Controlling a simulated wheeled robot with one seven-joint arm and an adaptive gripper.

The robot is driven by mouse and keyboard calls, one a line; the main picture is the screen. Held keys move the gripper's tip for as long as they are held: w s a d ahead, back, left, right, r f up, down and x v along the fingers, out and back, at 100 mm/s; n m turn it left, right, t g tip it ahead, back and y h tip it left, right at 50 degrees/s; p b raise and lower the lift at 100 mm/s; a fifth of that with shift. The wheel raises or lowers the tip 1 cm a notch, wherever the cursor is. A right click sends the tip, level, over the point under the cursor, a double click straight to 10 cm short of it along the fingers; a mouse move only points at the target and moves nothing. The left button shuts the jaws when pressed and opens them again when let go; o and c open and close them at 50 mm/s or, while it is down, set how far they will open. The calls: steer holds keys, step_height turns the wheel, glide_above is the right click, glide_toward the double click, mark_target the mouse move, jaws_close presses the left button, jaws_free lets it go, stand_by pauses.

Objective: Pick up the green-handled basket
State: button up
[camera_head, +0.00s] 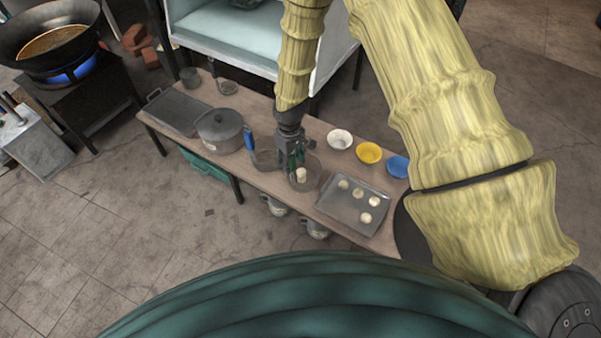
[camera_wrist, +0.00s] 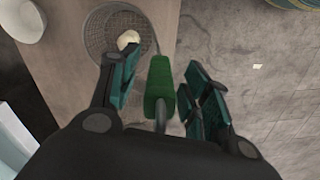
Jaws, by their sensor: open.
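The green-handled basket is a round wire mesh basket (camera_wrist: 100,38) with a pale round piece (camera_wrist: 128,40) in it. Its green handle (camera_wrist: 158,86) points toward me in the wrist view. My gripper (camera_wrist: 161,82) is open, with one finger on each side of the handle and a gap visible on both sides. In the head view my gripper (camera_head: 291,142) is above the table, at the handle end of the basket (camera_head: 305,181). The gripper mostly hides the handle there.
A metal tray (camera_head: 347,217) with several pale pieces is on the right. White (camera_head: 340,139), yellow (camera_head: 369,153) and blue (camera_head: 398,166) bowls stand behind it on the table.

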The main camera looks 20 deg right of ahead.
jaws_close()
steer(key=shift+r, duration=0.15)
